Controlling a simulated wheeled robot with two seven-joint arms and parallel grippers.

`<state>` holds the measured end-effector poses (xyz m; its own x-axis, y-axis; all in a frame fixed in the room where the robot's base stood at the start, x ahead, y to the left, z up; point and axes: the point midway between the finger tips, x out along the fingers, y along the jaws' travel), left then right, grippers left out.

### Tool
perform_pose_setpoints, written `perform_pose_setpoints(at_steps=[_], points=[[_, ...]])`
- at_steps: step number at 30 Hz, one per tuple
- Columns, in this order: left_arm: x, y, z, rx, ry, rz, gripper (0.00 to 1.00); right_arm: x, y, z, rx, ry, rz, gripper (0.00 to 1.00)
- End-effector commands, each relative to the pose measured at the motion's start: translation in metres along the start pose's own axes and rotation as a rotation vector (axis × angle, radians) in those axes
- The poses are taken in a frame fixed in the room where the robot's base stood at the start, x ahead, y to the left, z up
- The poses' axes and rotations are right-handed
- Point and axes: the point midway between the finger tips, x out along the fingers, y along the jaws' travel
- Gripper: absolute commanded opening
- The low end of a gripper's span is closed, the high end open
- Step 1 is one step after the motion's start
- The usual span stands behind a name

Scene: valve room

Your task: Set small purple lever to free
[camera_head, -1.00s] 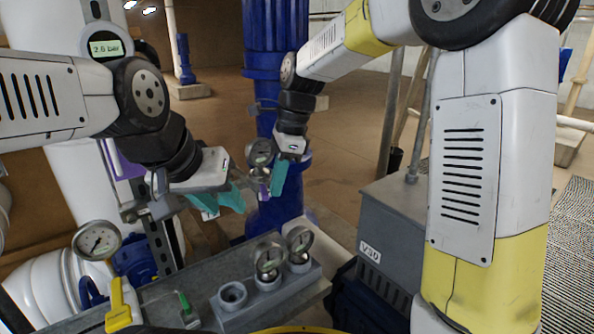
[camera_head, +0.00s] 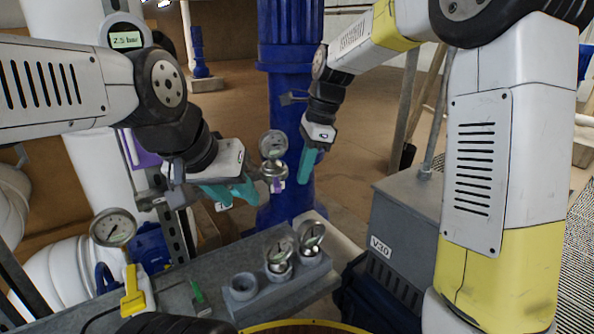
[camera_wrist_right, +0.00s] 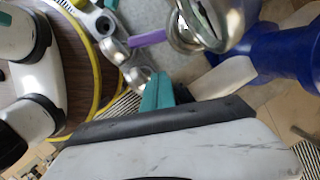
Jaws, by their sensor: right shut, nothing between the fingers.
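The small purple lever (camera_head: 277,186) sits just below a round gauge (camera_head: 273,145) in the middle of the head view. It appears as a short purple bar in the right wrist view (camera_wrist_right: 148,38), beside shiny metal fittings. My right gripper (camera_head: 306,180) has teal fingers pointing down and is shut and empty, a little to the right of the lever and apart from it. Its fingers also show in the right wrist view (camera_wrist_right: 158,92), below the lever. My left gripper (camera_head: 242,203) is open and empty, left of the gauge.
A larger purple part (camera_head: 145,150) is partly hidden behind my left arm. A blue column (camera_head: 290,110) rises behind; a grey V30 box (camera_head: 400,235) stands right.

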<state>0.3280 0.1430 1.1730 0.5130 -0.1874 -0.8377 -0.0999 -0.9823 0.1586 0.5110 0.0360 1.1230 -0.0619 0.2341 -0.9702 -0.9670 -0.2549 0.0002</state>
Motion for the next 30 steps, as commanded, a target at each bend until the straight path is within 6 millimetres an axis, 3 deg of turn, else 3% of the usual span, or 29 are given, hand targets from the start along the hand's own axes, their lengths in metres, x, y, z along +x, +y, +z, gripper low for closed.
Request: perform_pose_setpoints(at_steps=[1,9,15,30], points=[[0.000,0.000,0.000,0.000,0.000,0.000,0.36,-0.005,-0.001,-0.009,0.003,-0.001,-0.002,0.00],[0.000,0.000,0.000,0.000,0.000,0.000,0.36,-0.069,-0.002,-0.006,-0.001,-0.001,-0.003,0.00],[0.000,0.000,0.000,0.000,0.000,0.000,0.36,-0.095,-0.001,-0.005,-0.001,-0.001,-0.001,0.00],[0.000,0.000,0.000,0.000,0.000,0.000,0.36,-0.103,0.001,-0.007,-0.010,0.000,-0.004,0.00]])
